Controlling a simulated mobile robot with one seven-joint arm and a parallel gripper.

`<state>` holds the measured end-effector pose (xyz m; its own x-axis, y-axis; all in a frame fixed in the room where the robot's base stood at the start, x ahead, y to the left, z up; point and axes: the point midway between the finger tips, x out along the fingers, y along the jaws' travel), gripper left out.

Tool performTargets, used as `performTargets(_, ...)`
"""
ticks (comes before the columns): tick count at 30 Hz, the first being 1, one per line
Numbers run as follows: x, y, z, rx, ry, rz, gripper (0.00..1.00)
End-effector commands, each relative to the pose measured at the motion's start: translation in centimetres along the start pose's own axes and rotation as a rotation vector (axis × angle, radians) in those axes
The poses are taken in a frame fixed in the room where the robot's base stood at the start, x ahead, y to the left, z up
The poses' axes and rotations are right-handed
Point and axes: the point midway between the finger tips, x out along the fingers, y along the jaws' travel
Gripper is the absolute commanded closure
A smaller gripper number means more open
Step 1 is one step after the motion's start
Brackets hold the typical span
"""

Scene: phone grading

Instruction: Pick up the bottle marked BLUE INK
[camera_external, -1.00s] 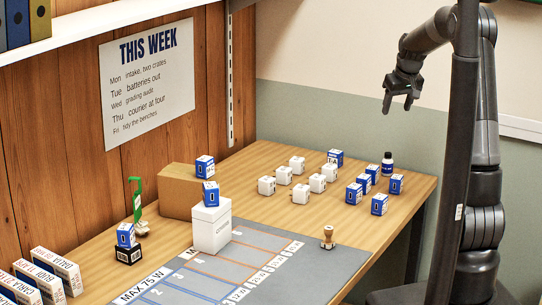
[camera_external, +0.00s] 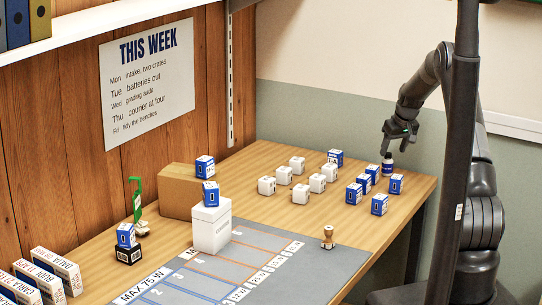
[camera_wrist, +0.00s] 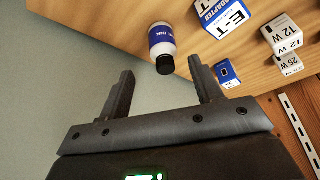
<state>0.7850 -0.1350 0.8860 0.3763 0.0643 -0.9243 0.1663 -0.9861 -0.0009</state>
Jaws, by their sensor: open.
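The ink bottle (camera_external: 387,168) is white with a blue label and a black cap. It stands upright at the far right of the table, near the back edge. In the wrist view the bottle (camera_wrist: 162,42) shows its cap toward me, and its label is only partly readable. My gripper (camera_external: 400,152) is just above and slightly right of the bottle in the external view. In the wrist view my gripper (camera_wrist: 160,85) is open, with the bottle's cap lying between and just beyond the fingertips. Nothing is held.
Blue and white boxes (camera_external: 363,182) stand close to the bottle, one marked E-T (camera_wrist: 222,15). Several white boxes (camera_external: 300,193) stand further left. A wooden stamp (camera_external: 328,237) stands on the grey mat (camera_external: 305,262). The wall is close behind the bottle.

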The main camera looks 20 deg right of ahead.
Motion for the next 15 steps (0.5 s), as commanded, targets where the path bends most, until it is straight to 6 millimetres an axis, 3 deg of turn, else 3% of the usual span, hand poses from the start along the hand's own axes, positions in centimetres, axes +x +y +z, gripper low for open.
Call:
performTargets(10,2.6,-0.2,0.1,0.0,-0.001,0.0,0.41)
performTargets(15,5.2,-0.6,0.1,0.0,0.0,0.001,0.41)
